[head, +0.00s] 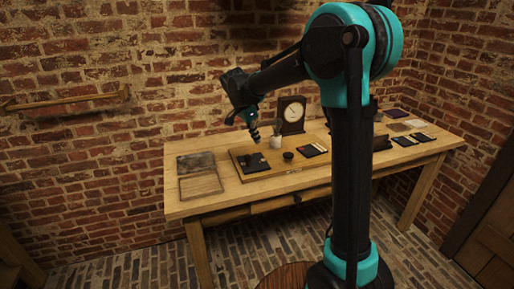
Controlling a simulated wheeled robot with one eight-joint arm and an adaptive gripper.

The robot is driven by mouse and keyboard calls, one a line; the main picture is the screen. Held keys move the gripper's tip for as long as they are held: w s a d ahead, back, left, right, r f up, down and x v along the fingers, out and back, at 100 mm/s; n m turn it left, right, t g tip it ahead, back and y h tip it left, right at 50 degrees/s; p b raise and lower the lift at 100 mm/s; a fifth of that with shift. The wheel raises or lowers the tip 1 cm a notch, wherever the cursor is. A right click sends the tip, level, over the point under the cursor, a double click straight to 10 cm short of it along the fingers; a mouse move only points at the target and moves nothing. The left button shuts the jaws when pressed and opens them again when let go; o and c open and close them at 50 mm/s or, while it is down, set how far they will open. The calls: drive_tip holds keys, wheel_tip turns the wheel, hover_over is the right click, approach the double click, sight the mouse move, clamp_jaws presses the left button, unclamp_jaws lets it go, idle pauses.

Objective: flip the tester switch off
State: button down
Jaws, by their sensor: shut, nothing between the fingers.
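My gripper (255,138) points down and is shut, with nothing in it. It is over the left part of the wooden table (217,203), close above or in front of a small dark device (254,163) on a wooden board (284,172). This dark device may be the tester, but it is too small to tell. I cannot make out a switch or its position. I cannot tell whether the fingertips touch anything.
A small dark round cup (288,156) stands right of the dark device. A pale jar (275,142) and a clock (291,115) stand behind. Flat trays (200,185) lie at the left. Several dark flat items lie at the right. My arm hides the table's middle right.

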drive_tip(key=v, duration=0.3)
drive_tip(key=shift+r, duration=0.35)
drive_tip(key=s+d+f+n+y, duration=0.1)
drive_tip(key=s+d+f+n, duration=0.3)
drive_tip(key=s, duration=0.5)
drive_tip(key=s+d+f+n+t+y, duration=0.1)
drive_tip(key=s+d+f+n, duration=0.2)
drive_tip(key=s+d+f, duration=0.4)
drive_tip(key=s+d+f+n+t+y, duration=0.1)
drive_tip(key=s+d+f+n, duration=0.3)
drive_tip(key=s, duration=0.7)
drive_tip(key=d+f, duration=0.2)
drive_tip(key=d, duration=0.2)
drive_tip(key=shift+s+d+f+n, duration=0.25)
drive_tip(key=shift+s+n, duration=0.05)
